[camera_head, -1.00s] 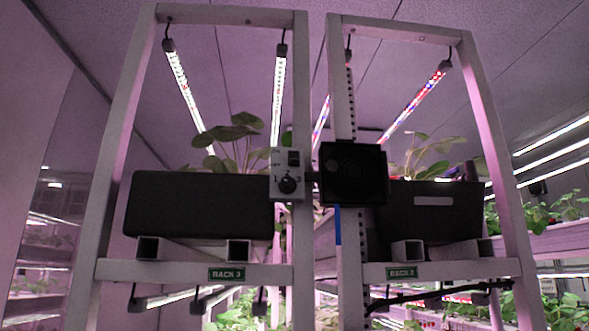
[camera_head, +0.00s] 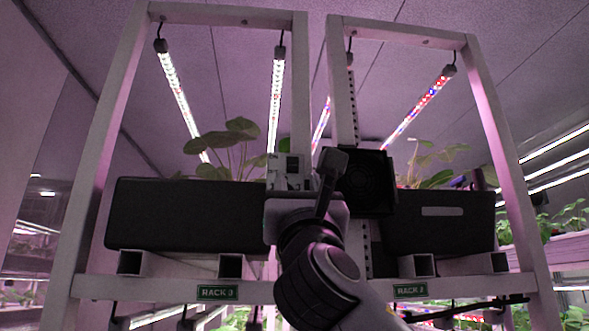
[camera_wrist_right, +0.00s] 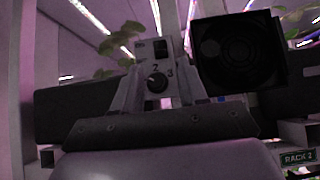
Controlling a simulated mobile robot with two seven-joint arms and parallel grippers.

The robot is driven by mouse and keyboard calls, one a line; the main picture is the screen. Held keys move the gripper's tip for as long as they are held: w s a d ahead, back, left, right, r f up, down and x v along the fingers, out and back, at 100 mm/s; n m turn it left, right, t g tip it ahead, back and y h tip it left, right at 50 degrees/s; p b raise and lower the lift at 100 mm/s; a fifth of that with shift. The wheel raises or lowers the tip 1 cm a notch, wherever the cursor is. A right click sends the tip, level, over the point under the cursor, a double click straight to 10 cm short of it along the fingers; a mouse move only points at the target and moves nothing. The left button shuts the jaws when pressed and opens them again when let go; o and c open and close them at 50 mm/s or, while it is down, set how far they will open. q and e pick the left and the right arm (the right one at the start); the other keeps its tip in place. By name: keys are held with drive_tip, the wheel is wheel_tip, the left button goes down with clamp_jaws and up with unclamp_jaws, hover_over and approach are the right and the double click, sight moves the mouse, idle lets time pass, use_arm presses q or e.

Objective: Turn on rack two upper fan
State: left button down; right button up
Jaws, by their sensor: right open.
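The black square fan (camera_head: 368,182) is mounted beside the post of the right-hand rack; it also shows in the wrist view (camera_wrist_right: 237,52). A light control box (camera_head: 284,166) sits just left of it, partly hidden by my right gripper (camera_head: 308,180). In the wrist view the box (camera_wrist_right: 143,50) has a dark rocker switch at its top and a round dial (camera_wrist_right: 157,82) with marks 2 and 3. My open right gripper (camera_wrist_right: 157,88) has a finger on either side of the dial; whether they touch it I cannot tell. My left gripper is not in view.
The right-hand rack's green sign (camera_head: 410,289) reads RACK 2, the left-hand one's (camera_head: 217,292) RACK 3. Dark planters (camera_head: 180,216) (camera_head: 455,225) stand on both racks, with lit lamps (camera_head: 277,100) above. Upright posts stand close around the control box.

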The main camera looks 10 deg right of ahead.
sight(294, 168)
drive_tip(key=shift+p+x, duration=1.4)
drive_tip(key=shift+x, duration=1.6)
clamp_jaws()
